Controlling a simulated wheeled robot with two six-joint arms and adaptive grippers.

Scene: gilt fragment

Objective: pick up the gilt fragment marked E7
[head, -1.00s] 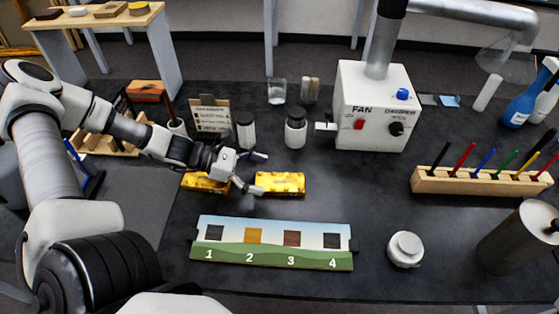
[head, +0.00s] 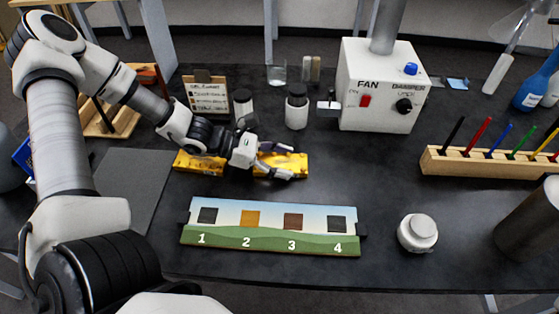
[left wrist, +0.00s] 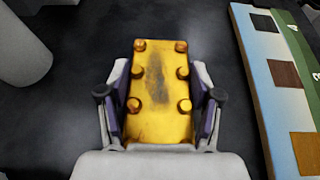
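Two yellow gilt fragments lie on the dark bench in the head view. The right one (head: 293,163) is partly behind my left gripper (head: 284,161); the left one (head: 196,163) is partly under my left arm. I cannot read an E7 mark on either. In the left wrist view a gilt fragment (left wrist: 160,90) with several round studs and a dark smudge lies lengthwise between the fingers of my left gripper (left wrist: 161,98). The fingers are spread, one along each side, with narrow gaps showing. My right gripper is not in view.
A numbered panel with colour swatches (head: 270,238) lies in front of the fragments. Capped jars (head: 296,108), a small sign (head: 207,97) and the white fan box (head: 378,88) stand behind.

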